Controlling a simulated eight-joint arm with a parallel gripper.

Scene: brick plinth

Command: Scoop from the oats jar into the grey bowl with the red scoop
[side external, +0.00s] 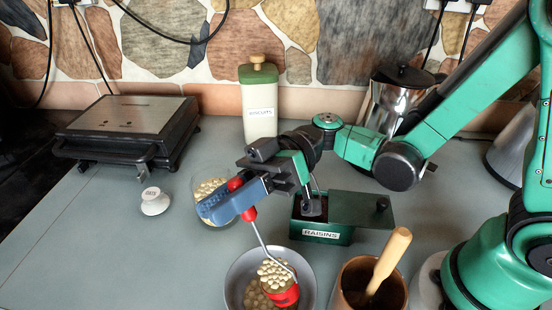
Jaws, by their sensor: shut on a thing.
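My gripper (228,202) has blue fingers shut on the handle of the red scoop (286,296). The scoop hangs down to the right, its red head over or inside the grey bowl (232,274) at the bottom of the view. Pale round pieces fill the scoop head, and more lie in the bowl beside it. I cannot tell whether the scoop touches the bowl. A clear glass jar (205,187) of similar pale pieces stands behind my gripper, partly hidden by it; no label shows on it.
A green box marked raisins (322,236) stands right of my gripper. A brown pot (351,284) with a wooden-handled tool is right of the bowl. A small white labelled item (154,202), a black grill (128,128) and a green-lidded canister (259,112) stand around.

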